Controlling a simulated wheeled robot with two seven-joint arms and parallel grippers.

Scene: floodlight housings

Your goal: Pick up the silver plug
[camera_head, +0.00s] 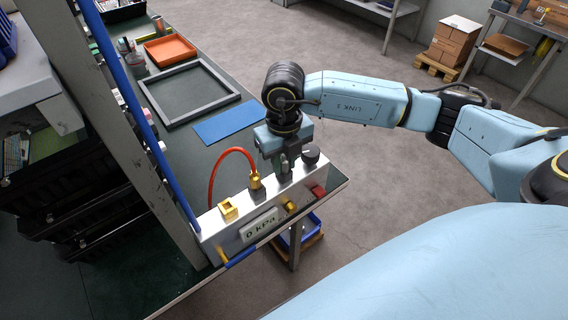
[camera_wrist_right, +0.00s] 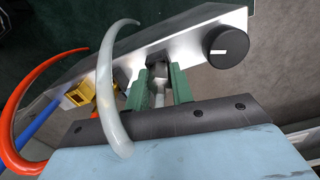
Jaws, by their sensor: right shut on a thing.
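The silver plug (camera_wrist_right: 159,92) is a small grey piece between the green fingers of my right gripper (camera_wrist_right: 161,84) in the right wrist view. My right gripper (camera_head: 282,166) is shut on it, just above the top of the silver test box (camera_head: 238,233) in the head view. A grey hose (camera_wrist_right: 106,86) arcs beside the fingers. The plug's lower end meets a dark block on the box; I cannot tell whether it is seated there. In the head view the gripper mostly hides the plug. My left gripper is not in view.
The box carries a red hose (camera_head: 213,172) on a brass fitting, a yellow block (camera_head: 228,210), a black knob (camera_head: 311,155), a red button (camera_head: 318,192) and a "0 kPa" display (camera_head: 259,224). Behind lie a blue mat (camera_head: 226,122), a dark frame (camera_head: 232,92) and an orange tray (camera_head: 170,49).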

